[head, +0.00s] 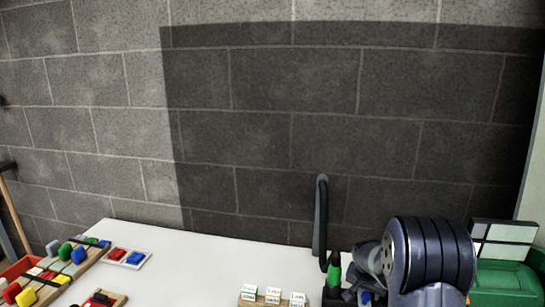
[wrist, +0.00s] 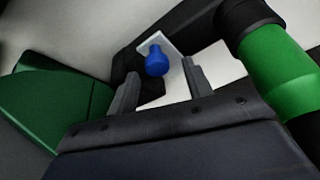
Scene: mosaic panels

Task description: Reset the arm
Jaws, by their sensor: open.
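My gripper (wrist: 160,68) is open in the wrist view, its two grey fingers spread apart. A blue knob-like piece (wrist: 157,62) on a small white plate (wrist: 151,42) shows between and beyond the fingertips. I cannot tell how far it is from them, but neither finger appears to close on it. In the head view my dark arm is low at the right, over the table's right end, and my fingers cannot be made out there.
The white table (head: 200,255) has a clear middle. Wooden racks of coloured pieces (head: 62,265) and a white tray with blue and red pieces (head: 127,257) are at left. Labelled blocks (head: 273,295) are at front. A green case (head: 508,283) stands right, near a black post (head: 320,220).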

